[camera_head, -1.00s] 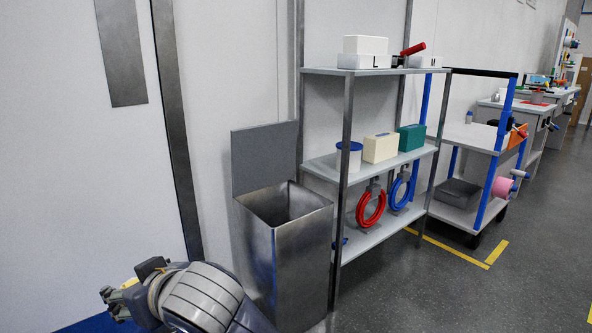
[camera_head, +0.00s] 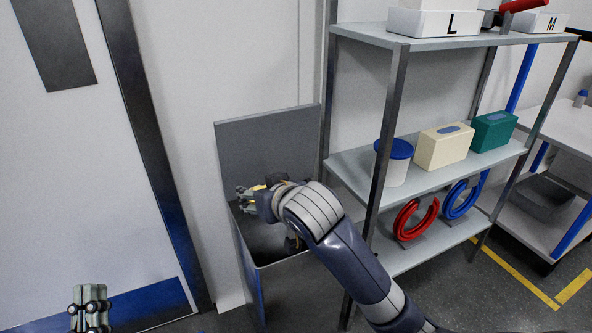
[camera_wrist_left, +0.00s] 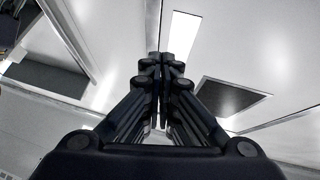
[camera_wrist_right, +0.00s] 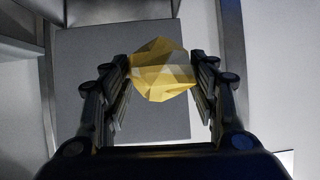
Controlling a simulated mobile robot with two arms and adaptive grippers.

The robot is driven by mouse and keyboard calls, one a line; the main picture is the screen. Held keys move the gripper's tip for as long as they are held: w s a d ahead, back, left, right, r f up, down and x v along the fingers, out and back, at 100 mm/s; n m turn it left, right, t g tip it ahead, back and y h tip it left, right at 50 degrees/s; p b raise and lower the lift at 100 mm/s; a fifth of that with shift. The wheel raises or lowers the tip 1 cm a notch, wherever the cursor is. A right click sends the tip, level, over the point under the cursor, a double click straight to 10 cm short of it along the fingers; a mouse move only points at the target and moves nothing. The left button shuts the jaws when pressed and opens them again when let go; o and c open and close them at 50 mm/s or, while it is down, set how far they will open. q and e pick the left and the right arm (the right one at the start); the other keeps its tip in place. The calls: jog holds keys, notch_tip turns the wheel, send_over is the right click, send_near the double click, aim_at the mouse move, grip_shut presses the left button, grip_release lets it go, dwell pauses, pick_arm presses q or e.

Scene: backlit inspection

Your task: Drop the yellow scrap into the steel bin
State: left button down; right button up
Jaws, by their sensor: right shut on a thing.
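The steel bin (camera_head: 290,295) stands against the wall with its grey lid panel (camera_head: 270,140) raised behind the opening. My right gripper (camera_head: 250,196) is over the bin's opening, in front of the lid. It is shut on the yellow scrap (camera_wrist_right: 163,72), a faceted lump that sits between both fingers in the right wrist view. In the head view only a small bit of the scrap (camera_head: 259,187) shows. My right arm hides part of the bin's rim. My left gripper (camera_head: 90,292) is at the lower left, away from the bin. Its fingers are together and empty in the left wrist view (camera_wrist_left: 165,65).
A shelf rack (camera_head: 372,190) stands close to the right of the bin, near my right arm. It holds boxes, a blue-lidded tub (camera_head: 396,165) and red and blue coils. A cart (camera_head: 575,135) is further right. Open floor lies at the lower right.

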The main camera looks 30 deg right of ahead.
jog(key=w+p, duration=0.1)
jog(key=w+d+p, duration=0.1)
jog(key=w+p, duration=0.1)
jog(key=shift+d+p, duration=0.3)
jog(key=shift+p, duration=0.1)
pick_arm(q)
notch_tip(320, 180, down, 23)
jog(key=w+a+g+y+p, duration=0.15)
jog(key=g+y+p, duration=0.25)
jog(key=g, duration=0.7)
jog(key=s+a+f+g+y+p, duration=0.1)
jog(key=s+a+f+g+p, duration=0.15)
jog(key=s+f+g, duration=0.35)
jog(key=s+a+f+n+g+y+p, duration=0.1)
jog(key=s+a+f+p, duration=0.15)
jog(key=s+f, duration=0.4)
jog(key=s+a+f+g+y+p, duration=0.1)
jog(key=s+a+f+g+p, duration=0.2)
jog(key=s, duration=0.5)
notch_tip(320, 180, up, 18)
jog(key=w+b, duration=0.1)
jog(key=b, duration=0.7)
jog(key=shift+t+b, duration=0.4)
pick_arm(e)
jog(key=w+d+f, duration=0.3)
jog(key=d+f, duration=0.5)
jog(key=f, duration=0.3)
jog(key=shift+d+f+h, duration=0.25)
jog(key=shift+d+h, duration=0.05)
